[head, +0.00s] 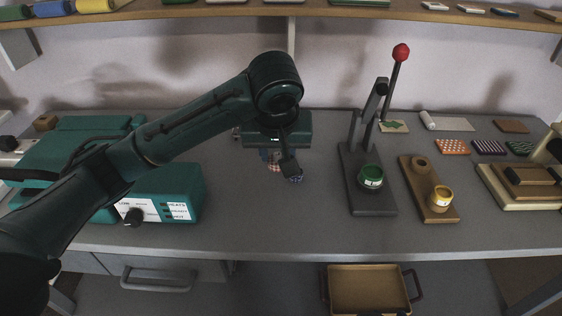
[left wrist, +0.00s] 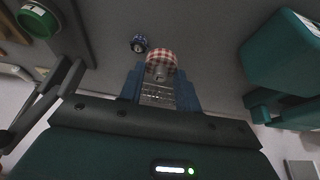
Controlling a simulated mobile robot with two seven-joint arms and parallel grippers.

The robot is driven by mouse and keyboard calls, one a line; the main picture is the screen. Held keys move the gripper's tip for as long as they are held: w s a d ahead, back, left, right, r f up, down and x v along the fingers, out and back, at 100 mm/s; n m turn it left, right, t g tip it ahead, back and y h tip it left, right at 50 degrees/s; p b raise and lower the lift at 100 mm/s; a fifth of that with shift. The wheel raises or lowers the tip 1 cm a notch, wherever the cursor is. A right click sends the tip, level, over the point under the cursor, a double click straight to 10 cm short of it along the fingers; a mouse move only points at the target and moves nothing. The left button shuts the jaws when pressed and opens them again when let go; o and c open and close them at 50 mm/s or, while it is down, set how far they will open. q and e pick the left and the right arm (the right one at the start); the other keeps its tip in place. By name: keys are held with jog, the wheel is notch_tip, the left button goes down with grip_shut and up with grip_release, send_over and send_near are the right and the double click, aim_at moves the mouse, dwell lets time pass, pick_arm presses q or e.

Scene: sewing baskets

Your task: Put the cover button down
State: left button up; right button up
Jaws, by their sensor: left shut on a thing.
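My left gripper (head: 268,157) is over the middle of the grey table, its blue fingers shut on a cover button with a red-and-white checked face (head: 276,167). In the left wrist view the checked cover button (left wrist: 161,62) sits at the tips of the gripper (left wrist: 160,82), its face partly showing. I cannot tell whether it touches the table. A small dark blue patterned button (head: 297,179) lies on the table just right of the fingertips. It also shows in the left wrist view (left wrist: 138,43), apart from the held button. My right gripper is not in view.
A dark press (head: 372,195) with a red-knobbed lever and a green ring stands to the right. Beside it is a brown board (head: 428,190) with two ring dies. A teal machine (head: 180,190) stands left. Fabric swatches (head: 453,146) lie back right. Table front centre is clear.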

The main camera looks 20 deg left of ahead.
pick_arm(q)
jog(key=shift+s+a+f, duration=0.1)
jog(key=shift+a+f, duration=0.05)
jog(key=shift+f, duration=0.25)
notch_tip(320, 180, down, 9)
jog(key=shift+f+b, duration=0.2)
jog(key=shift+b, duration=0.7)
jog(key=shift+r, duration=0.1)
jog(key=o, duration=1)
jog(key=p+v, duration=0.3)
jog(key=v, duration=0.9)
